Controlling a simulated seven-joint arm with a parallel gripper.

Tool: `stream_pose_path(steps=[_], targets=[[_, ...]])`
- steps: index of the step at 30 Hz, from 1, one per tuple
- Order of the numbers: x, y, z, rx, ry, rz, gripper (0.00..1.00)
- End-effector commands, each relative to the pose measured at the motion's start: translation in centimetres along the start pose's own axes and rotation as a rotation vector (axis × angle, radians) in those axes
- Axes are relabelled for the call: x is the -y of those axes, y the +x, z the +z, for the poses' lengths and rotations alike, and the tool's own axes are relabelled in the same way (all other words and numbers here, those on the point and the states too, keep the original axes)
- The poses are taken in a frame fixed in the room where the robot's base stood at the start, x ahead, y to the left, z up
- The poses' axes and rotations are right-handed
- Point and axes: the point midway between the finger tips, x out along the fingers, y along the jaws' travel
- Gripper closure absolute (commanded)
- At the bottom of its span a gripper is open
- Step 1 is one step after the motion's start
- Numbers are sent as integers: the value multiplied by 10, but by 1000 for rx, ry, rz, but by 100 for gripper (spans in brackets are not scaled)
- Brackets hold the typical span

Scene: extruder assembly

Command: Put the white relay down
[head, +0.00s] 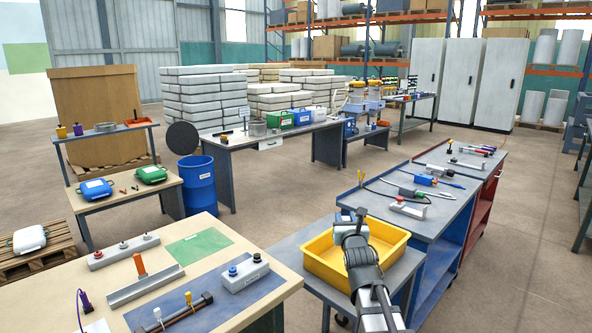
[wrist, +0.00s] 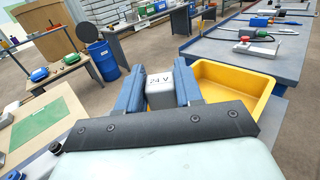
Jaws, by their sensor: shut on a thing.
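My gripper (wrist: 159,84) is shut on the white relay (wrist: 160,93), a small pale block marked "24 V", held between the two blue-grey fingers in the wrist view. In the head view my gripper (head: 352,222) is over the back left part of a yellow tray (head: 318,262); the relay is hard to make out there. The tray also shows in the wrist view (wrist: 262,106), to the right of the relay and partly hidden by the gripper. I cannot tell the relay's height above the tray.
A wooden-topped table (head: 225,222) at the front left holds a green mat (head: 200,248), a blue-grey mat (head: 235,302) and switch boxes. A blue bench (head: 440,218) with tools stands right of the tray.

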Motion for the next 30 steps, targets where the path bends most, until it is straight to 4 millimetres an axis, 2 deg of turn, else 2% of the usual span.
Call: stream_pose_path(steps=[3, 8, 13, 16, 20, 30], targets=[[14, 0, 0, 0, 0, -18, 94], [19, 0, 0, 1, 0, -25, 94], [16, 0, 0, 1, 0, -20, 94], [3, 0, 0, 0, 0, -4, 94], [-30, -1, 0, 0, 0, 39, 94], [-150, -16, -5, 0, 0, 198, 94]])
